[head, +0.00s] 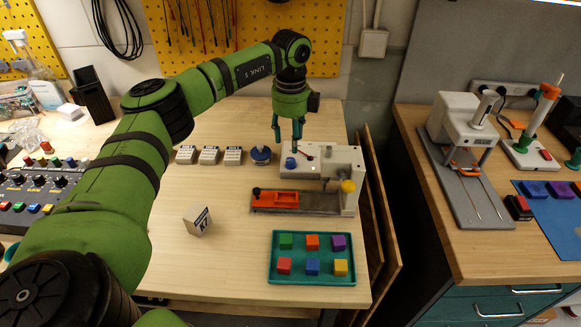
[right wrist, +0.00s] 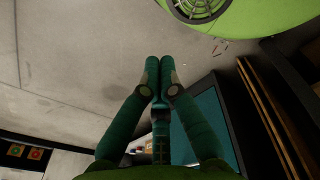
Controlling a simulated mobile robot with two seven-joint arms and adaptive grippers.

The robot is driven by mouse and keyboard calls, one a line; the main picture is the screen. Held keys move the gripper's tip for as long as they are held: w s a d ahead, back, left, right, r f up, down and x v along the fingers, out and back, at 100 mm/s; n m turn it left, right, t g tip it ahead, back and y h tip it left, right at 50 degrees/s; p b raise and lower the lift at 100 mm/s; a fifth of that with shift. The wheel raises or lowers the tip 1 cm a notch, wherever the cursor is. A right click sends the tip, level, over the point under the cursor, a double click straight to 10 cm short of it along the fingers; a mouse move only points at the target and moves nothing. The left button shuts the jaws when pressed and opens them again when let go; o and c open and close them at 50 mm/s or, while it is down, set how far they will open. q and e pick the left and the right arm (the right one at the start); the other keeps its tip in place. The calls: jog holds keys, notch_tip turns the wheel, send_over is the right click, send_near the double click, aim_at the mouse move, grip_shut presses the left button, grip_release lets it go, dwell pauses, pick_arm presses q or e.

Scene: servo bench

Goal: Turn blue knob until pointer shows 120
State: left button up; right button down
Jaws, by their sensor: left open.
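The blue knob (head: 290,163) sits on the left part of the white bench device (head: 345,160). A small red mark, possibly the pointer, shows beside it; the scale is too small to read. My left gripper (head: 287,142) points down just above the knob with its fingers apart, one to each side. It looks empty, and I cannot tell whether it touches the knob. My right gripper (right wrist: 160,68) shows in the right wrist view with its two fingers together and nothing between them. It is not seen in the head view.
A round blue item (head: 260,154) and small labelled boxes (head: 209,155) stand left of the device. A red slide base (head: 275,199) lies in front. A green tray (head: 312,272) of coloured cubes and a K7 cube (head: 198,220) are nearer. The table's left middle is clear.

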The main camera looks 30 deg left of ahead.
aim_at(291, 160)
pick_arm(q)
jog(key=shift+f+p, duration=0.45)
jog(key=shift+f, duration=0.35)
notch_tip(291, 160, down, 5)
jog(key=shift+f+p, duration=0.15)
jog(key=shift+p, duration=0.55)
pick_arm(e)
jog(key=shift+w+a+r, duration=0.15)
jog(key=shift+a+r, duration=0.25)
jog(key=shift+r, duration=0.15)
jog(key=shift+w+a+r, duration=0.1)
jog(key=shift+a+r, duration=0.25)
jog(key=shift+r, duration=0.2)
pick_arm(q)
jog(key=shift+d, duration=0.1)
